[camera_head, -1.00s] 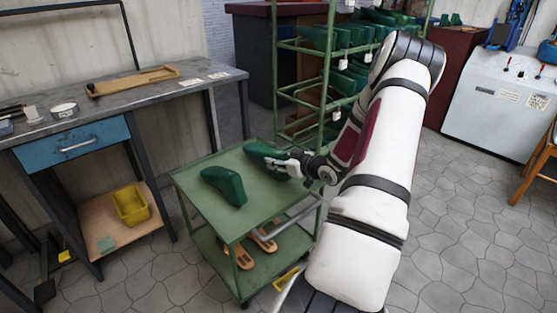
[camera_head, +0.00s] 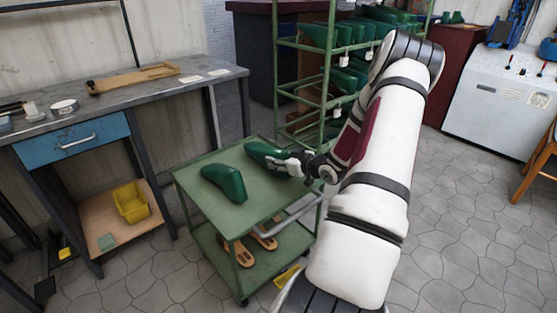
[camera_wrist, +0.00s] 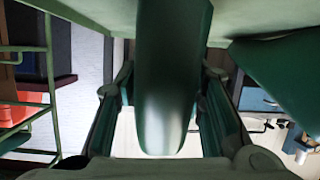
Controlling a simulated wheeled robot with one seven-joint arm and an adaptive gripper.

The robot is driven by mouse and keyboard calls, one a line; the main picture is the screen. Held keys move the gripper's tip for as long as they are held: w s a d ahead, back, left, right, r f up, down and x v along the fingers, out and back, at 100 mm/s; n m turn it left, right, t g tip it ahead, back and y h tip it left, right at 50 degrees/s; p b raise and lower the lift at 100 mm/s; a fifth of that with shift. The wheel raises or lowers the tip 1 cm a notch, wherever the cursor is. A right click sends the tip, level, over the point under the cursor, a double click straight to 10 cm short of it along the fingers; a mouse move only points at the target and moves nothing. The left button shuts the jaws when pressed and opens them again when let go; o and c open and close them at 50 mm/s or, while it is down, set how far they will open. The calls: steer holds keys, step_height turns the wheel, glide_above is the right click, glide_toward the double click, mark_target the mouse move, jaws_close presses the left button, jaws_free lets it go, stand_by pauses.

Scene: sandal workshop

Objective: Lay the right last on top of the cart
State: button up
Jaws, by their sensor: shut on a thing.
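My gripper (camera_head: 288,164) is shut on a green last (camera_head: 262,152) at the back right of the green cart's top (camera_head: 262,188). In the wrist view, my gripper's two fingers (camera_wrist: 168,85) stand on either side of this last (camera_wrist: 165,115). The held last lies roughly level, low over or on the cart top; I cannot tell if it touches. A second green last (camera_head: 224,183) lies on the left part of the cart top, apart from the held one. In the wrist view it shows at the right (camera_wrist: 285,75).
The cart's lower shelf (camera_head: 222,254) holds brown sandal-like pieces (camera_head: 242,252). A green rack (camera_head: 328,90) with several lasts stands behind the cart. A workbench (camera_head: 150,105) is on the left, with a yellow bin (camera_head: 131,204) below. The cart top's front is bare.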

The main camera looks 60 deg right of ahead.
steer(key=o, duration=1.2)
steer(key=shift+f, duration=0.1)
steer(key=shift+s, duration=0.1)
steer(key=v, duration=1.2)
